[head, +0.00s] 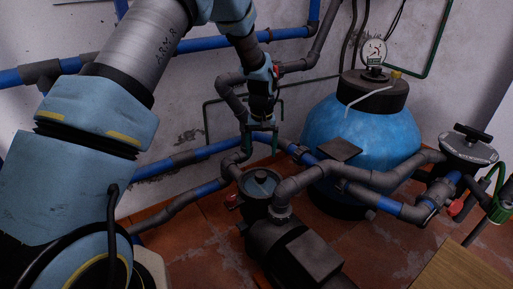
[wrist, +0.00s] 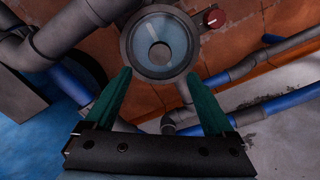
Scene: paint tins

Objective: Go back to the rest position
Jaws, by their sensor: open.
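My gripper (head: 261,143) hangs pointing down in the middle of the head view, above the grey pump with its round clear lid (head: 260,183). In the wrist view, the two green fingers of my gripper (wrist: 158,74) are spread apart with nothing between them. The round lid (wrist: 160,43) shows just beyond the fingertips, and I see no contact with it. My arm reaches in from the left and top of the head view. No paint tin shows in either view.
A large blue tank (head: 362,135) stands to the right of my gripper. Grey and blue pipes (head: 183,158) run along the wall behind and left. A black pump motor (head: 296,248) lies in front on the red tiled floor (head: 190,240). A red knob (wrist: 213,18) sits beside the lid.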

